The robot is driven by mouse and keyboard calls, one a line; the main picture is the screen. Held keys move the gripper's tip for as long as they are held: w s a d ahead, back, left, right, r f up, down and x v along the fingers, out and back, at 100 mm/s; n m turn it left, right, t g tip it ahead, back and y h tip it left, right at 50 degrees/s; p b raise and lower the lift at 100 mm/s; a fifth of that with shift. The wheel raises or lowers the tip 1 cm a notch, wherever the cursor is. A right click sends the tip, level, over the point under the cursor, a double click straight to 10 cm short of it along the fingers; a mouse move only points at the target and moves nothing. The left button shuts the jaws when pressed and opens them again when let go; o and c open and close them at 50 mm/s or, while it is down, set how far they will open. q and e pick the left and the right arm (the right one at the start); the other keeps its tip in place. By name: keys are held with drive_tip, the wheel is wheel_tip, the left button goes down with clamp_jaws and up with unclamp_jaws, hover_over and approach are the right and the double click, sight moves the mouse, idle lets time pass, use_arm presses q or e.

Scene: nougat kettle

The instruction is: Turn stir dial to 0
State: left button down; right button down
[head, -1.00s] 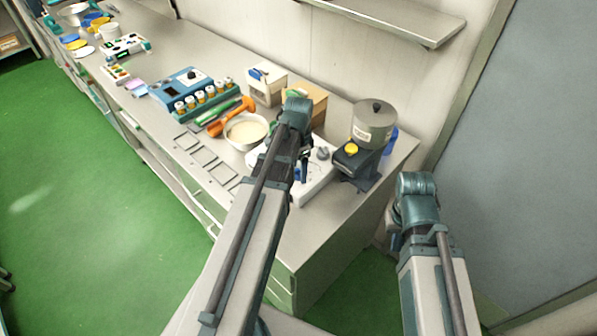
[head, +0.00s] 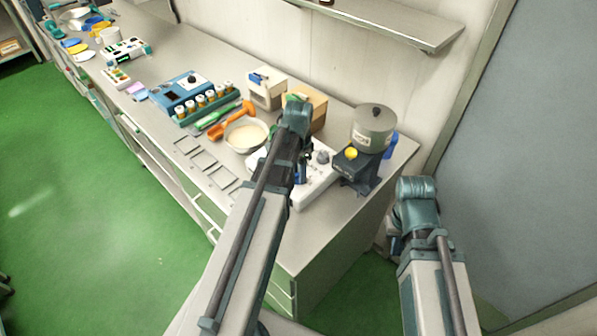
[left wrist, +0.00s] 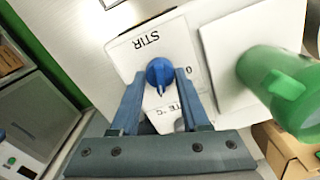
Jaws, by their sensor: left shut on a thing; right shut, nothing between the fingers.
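The stir dial (left wrist: 160,74) is a round blue knob on a white panel (left wrist: 122,56) in the left wrist view. The word STIR shows upside down above it and a 0 is printed to its right. Its pointer faces down in the picture, not at the 0. My left gripper (left wrist: 161,88) has its two blue fingers closed on the dial's sides. In the head view my left gripper (head: 303,172) reaches down over the white stirrer unit (head: 318,187) and hides the dial. My right gripper (head: 394,245) is shut and empty beside the bench's right end, mostly hidden by its arm.
A green vessel (left wrist: 275,85) stands on a white plate close to the right of the dial. A dark device with a grey pot (head: 373,128) stands right of the stirrer. A white bowl (head: 246,134) and vial rack (head: 205,101) stand left. The bench front is clear.

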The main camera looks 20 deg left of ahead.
use_arm(q)
drive_tip(key=n, duration=0.8)
drive_tip(key=shift+n, duration=0.3)
drive_tip(key=n, duration=0.4)
drive_tip(key=shift+n, duration=2.1)
drive_tip(key=shift+c, duration=1.9)
unclamp_jaws()
drive_tip(key=shift+r, duration=0.1)
